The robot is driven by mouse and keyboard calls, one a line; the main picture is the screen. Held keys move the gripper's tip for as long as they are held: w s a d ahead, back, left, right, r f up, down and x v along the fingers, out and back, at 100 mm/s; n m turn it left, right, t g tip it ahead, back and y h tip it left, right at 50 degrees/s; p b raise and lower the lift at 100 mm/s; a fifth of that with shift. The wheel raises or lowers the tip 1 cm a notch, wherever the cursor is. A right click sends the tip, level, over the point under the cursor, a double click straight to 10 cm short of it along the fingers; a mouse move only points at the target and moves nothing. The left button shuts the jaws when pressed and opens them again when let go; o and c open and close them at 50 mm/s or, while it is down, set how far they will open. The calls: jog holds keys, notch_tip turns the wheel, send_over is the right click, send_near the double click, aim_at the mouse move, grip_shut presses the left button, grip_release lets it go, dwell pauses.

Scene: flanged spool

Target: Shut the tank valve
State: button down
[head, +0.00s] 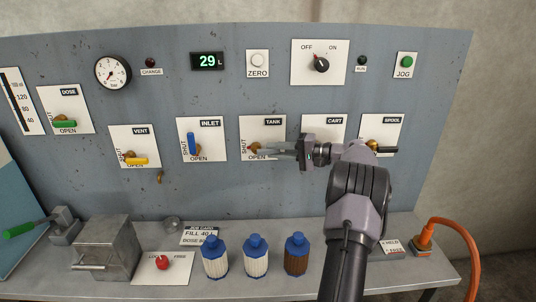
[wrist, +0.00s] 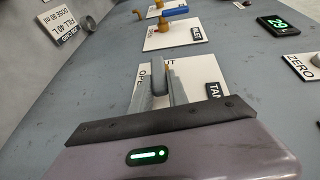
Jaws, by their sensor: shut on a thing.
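The tank valve's white plate (head: 262,126) is on the grey panel, marked TANK, SHUT and OPEN. Its small orange-brown hub (head: 252,149) shows at the plate's lower left. My gripper (head: 273,151) reaches in from the right, with its fingers level across the lower plate. It is shut on the tank valve's handle, which the fingers mostly hide. In the wrist view my gripper (wrist: 163,75) lies over the tank plate (wrist: 205,72), between the OPEN and TANK labels. The handle's exact angle cannot be told.
The inlet valve's blue lever (head: 191,143) stands upright to the left. The vent valve's yellow lever (head: 136,161) lies level. The spool valve (head: 383,148) and the cart plate (head: 322,125) are to the right. Blue-capped bottles (head: 255,262) stand on the shelf below.

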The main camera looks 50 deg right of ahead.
jog(key=shift+f+m+t+b, duration=0.3)
jog(key=shift+f+t+b, duration=0.25)
jog(key=shift+t, duration=0.05)
jog(key=shift+y, duration=0.3)
jog(key=c, duration=1.3)
grip_release()
jog(key=shift+w, duration=0.1)
jog(key=shift+r, duration=0.1)
jog(key=p+v, duration=0.3)
jog(key=v, duration=1.4)
jog(key=shift+s+f, duration=0.25)
jog(key=shift+s, duration=0.05)
